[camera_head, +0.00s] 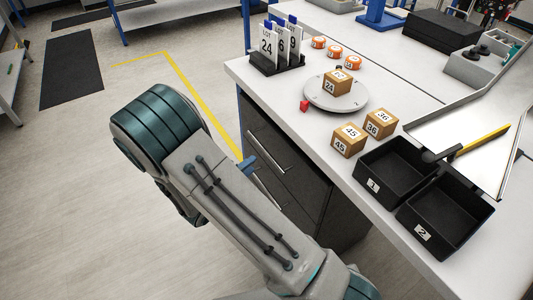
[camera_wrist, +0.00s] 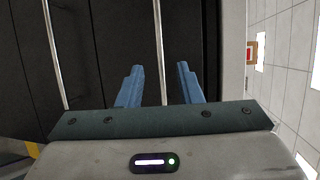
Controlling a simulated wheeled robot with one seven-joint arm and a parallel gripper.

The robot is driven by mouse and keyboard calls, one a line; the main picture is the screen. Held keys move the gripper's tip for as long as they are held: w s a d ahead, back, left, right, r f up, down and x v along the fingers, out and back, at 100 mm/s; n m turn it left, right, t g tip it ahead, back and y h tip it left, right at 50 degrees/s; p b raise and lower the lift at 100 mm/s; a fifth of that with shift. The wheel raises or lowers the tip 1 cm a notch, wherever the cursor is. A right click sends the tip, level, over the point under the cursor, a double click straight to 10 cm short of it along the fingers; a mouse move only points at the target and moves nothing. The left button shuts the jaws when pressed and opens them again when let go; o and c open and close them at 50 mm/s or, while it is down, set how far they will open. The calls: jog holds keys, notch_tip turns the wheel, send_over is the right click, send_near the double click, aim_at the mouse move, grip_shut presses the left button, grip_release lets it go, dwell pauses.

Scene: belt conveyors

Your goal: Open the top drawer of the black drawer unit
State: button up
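The black drawer unit (camera_head: 318,190) stands under the white worktop. Its top drawer (camera_head: 292,158) looks closed and has a long pale bar handle (camera_head: 266,151). In the wrist view the picture is turned, and the top handle (camera_wrist: 157,28) runs up the middle. A lower handle (camera_wrist: 53,55) shows at the left. My gripper (camera_wrist: 158,68) is open, its two blue fingers spread on either side of the top handle's line. Contact with the handle cannot be told. In the head view only a blue fingertip part (camera_head: 249,163) shows; my arm hides the rest.
The worktop (camera_head: 375,117) overhangs the drawers; its edge (camera_wrist: 232,50) shows in the wrist view. On it stand a round turntable (camera_head: 320,101), numbered boxes (camera_head: 347,147), black bins (camera_head: 442,222) and a card holder (camera_head: 270,66). The floor (camera_head: 60,200) to the left is clear.

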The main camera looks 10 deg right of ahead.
aim_at(267, 152)
jog(key=x, duration=1)
jog(key=shift+c, duration=0.2)
grip_shut()
